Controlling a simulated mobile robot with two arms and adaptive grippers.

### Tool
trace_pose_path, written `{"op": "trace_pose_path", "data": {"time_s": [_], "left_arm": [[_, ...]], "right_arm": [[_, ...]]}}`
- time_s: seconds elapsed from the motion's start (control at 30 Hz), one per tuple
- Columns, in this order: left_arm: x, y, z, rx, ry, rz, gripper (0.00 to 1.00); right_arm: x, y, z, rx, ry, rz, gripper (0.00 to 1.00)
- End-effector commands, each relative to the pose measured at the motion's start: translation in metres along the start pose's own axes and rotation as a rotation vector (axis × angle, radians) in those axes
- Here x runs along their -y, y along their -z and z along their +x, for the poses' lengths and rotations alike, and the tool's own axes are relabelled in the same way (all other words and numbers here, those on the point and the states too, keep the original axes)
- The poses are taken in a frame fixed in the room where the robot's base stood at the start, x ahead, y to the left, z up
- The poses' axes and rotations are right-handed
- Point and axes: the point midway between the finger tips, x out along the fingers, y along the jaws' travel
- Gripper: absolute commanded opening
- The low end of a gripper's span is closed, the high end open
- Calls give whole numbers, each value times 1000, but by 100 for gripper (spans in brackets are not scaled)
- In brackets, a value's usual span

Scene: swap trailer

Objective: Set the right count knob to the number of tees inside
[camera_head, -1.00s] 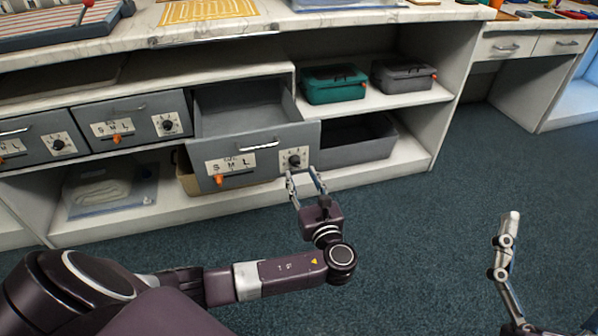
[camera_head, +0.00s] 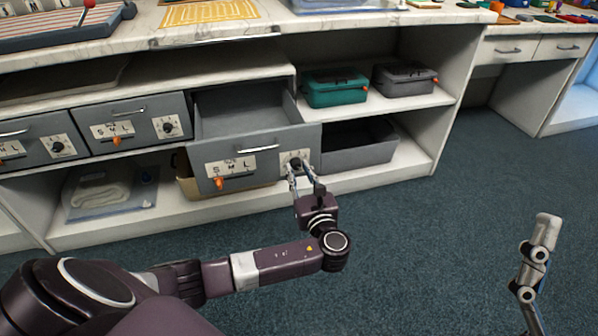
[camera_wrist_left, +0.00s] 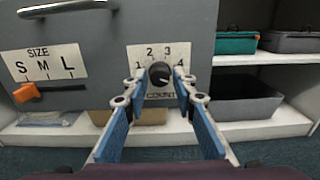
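The pulled-out grey drawer (camera_head: 262,146) shows a bare interior in the head view; its front hides part of the floor, and I see no tees. The black count knob (camera_wrist_left: 160,74) sits on the drawer's right label, with 1, 2, 3 and 4 around it. I cannot tell its setting clearly. My left gripper (camera_wrist_left: 161,84) is open, its fingertips on either side of the knob with small gaps showing. In the head view, my left gripper (camera_head: 301,166) is at the drawer front. My right gripper (camera_head: 540,235) is at the lower right, away from the drawer.
The orange size slider (camera_wrist_left: 26,92) is on the same drawer front, at the left. Closed drawers (camera_head: 130,122) stand to the left. A teal box (camera_head: 335,88) and a grey box (camera_head: 405,80) are on the right shelf. An open grey bin (camera_head: 358,155) is below them.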

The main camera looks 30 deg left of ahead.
Motion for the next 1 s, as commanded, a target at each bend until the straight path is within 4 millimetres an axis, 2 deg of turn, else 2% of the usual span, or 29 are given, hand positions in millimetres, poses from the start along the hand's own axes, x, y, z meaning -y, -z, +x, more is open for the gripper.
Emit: {"op": "trace_pose_path", "data": {"time_s": [0.03,0.2,0.5,0.73,1.0], "left_arm": [[0,0,0,0,0,0,17],[0,0,0,0,0,0,0],[0,0,-1,-2,0,-30,0],[0,0,-1,-4,0,-145,0],[0,0,-1,-5,-1,-384,0]], "right_arm": [[0,0,0,0,0,0,86],[0,0,0,0,0,0,86],[0,-5,2,25,0,0,86],[-4,-36,0,171,-7,-10,86],[-9,-75,-10,354,-14,-17,86]]}}
